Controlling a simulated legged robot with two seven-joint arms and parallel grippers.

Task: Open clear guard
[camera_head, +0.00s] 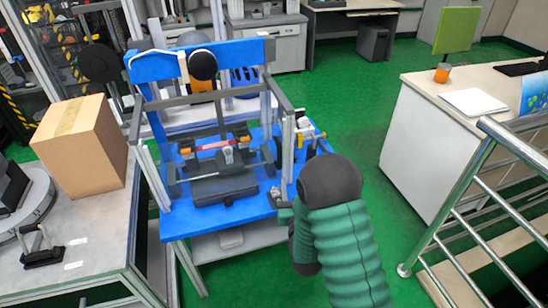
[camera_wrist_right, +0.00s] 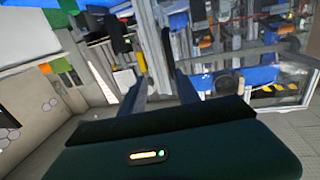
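The drop tower stands on a blue table (camera_head: 215,222) in the head view, with a blue upright plate and grey metal posts. The clear guard (camera_head: 213,171) is a see-through panel within the dark and grey frame at the tower's front; its edges are hard to make out, and it appears closed. My right gripper (camera_head: 283,203) is at the table's right front edge, right of the guard, partly hidden by my green arm. In the right wrist view my right gripper (camera_wrist_right: 154,48) has its fingers apart, with metal posts visible beyond the gap. My left gripper is not in view.
A cardboard box (camera_head: 83,145) stands on the left bench. A white-fronted counter (camera_head: 430,150) and a metal railing (camera_head: 470,205) are on the right. Green floor (camera_head: 355,130) is free between the tower and counter.

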